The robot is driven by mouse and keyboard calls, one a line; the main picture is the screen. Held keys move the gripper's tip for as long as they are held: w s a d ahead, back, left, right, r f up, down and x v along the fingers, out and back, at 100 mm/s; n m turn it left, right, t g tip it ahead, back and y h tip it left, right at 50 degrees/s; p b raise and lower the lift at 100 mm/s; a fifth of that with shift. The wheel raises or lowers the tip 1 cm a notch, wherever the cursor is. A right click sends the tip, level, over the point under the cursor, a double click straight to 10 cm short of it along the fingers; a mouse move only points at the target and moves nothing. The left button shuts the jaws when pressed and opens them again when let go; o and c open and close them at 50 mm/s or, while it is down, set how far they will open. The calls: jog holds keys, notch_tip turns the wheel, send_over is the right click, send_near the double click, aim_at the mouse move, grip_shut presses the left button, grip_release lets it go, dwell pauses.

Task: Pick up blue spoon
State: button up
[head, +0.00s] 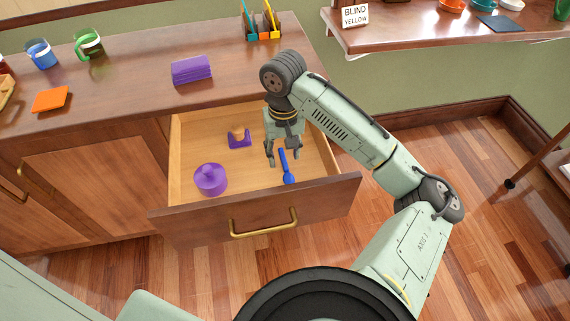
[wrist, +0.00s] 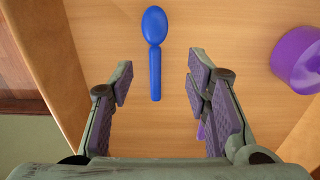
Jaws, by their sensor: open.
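The blue spoon (head: 287,168) lies on the floor of the open drawer (head: 255,220), toward its right side. In the wrist view the spoon (wrist: 155,55) is upright in the picture, bowl at the top and handle end reaching between the fingertips. My gripper (head: 277,155) is over the drawer, beside the spoon in the head view. In the wrist view my gripper (wrist: 157,85) is open, a finger on each side of the handle line, touching nothing that I can see. How far it is above the spoon is hard to tell.
The drawer walls surround the spoon. The countertop (head: 130,70) bears a purple block (head: 191,70) and mugs. A shelf (head: 430,40) is at upper right.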

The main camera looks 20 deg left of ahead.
aim_at(286, 167)
jog(key=f, duration=0.2)
jog(key=f+p, duration=0.1)
jog(key=f, duration=0.1)
jog(key=shift+w+d+f, duration=0.1)
jog(key=shift+w+d, duration=0.1)
jog(key=shift+d, duration=0.05)
jog(key=shift+f, duration=0.55)
jog(key=shift+c, duration=0.6)
grip_shut()
